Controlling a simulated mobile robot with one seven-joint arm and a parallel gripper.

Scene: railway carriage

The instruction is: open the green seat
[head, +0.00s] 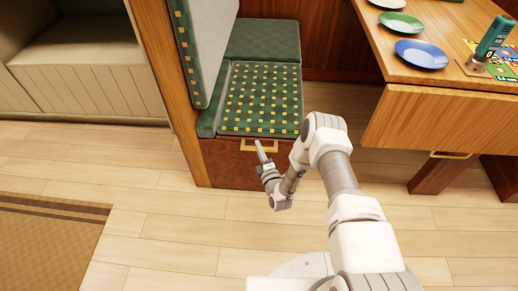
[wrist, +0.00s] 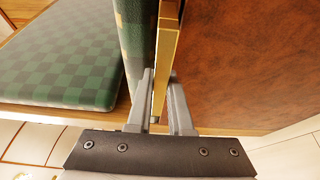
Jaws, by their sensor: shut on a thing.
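The green seat (head: 262,98) has a checked green cushion with yellow squares, and it lies flat on a reddish-brown wooden base (head: 228,165). A brass handle (head: 246,148) sits at the top of the base's front, just under the cushion edge. My gripper (head: 261,148) reaches the handle from the front. In the wrist view, the grey fingers of my gripper (wrist: 160,80) stand on either side of the brass handle (wrist: 166,45) and are shut on it. The base's front panel (wrist: 235,60) fills the right side there. The fingers partly hide the handle.
A green backrest (head: 188,50) and wooden partition (head: 163,85) stand left of the seat. The floor (head: 170,232) in front is clear, with a rug (head: 45,240) at left.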

